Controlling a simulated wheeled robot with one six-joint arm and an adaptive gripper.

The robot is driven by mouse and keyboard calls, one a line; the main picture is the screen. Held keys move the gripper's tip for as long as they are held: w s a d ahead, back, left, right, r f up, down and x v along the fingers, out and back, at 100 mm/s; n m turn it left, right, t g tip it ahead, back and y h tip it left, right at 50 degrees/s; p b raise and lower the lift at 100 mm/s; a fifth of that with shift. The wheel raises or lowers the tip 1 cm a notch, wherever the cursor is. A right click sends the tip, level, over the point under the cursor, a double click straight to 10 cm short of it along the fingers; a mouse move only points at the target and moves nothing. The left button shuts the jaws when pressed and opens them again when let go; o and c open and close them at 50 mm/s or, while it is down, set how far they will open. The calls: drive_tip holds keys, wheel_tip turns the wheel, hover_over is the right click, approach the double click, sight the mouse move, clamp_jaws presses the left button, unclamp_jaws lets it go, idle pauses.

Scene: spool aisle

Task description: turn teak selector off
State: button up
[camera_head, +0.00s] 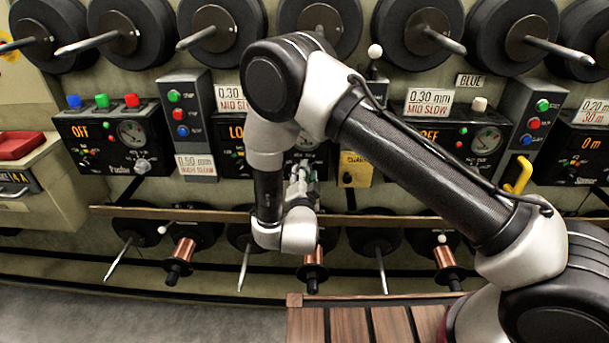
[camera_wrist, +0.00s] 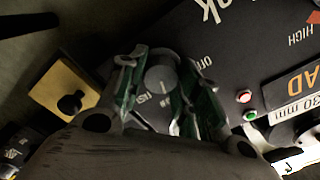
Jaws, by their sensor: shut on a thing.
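The selector, a round grey knob (camera_wrist: 160,82), sits on a dark panel (camera_wrist: 245,45) in the wrist view. Only a final "k" of the panel's name shows, so I cannot read "teak" in full. My gripper (camera_wrist: 163,74) has its green-padded fingers on either side of the knob, shut on it. Small lettering, partly covered, surrounds the knob; its exact setting is unclear. In the head view my gripper (camera_head: 300,176) reaches the panel (camera_head: 230,160) with a lit display starting "LO"; my arm hides the knob there.
A yellow box (camera_head: 356,168) with a black knob stands right of the gripper; the wrist view shows it too (camera_wrist: 60,88). A wooden rail (camera_head: 180,213) and copper spools (camera_head: 183,252) lie below. Large black spools (camera_head: 210,35) with protruding rods line the top. A slatted bench (camera_head: 345,325) stands in front.

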drive_tip(key=shift+a+n, duration=0.1)
drive_tip(key=shift+n, duration=6.8)
drive_tip(key=o, duration=1)
drive_tip(key=shift+o, duration=0.2)
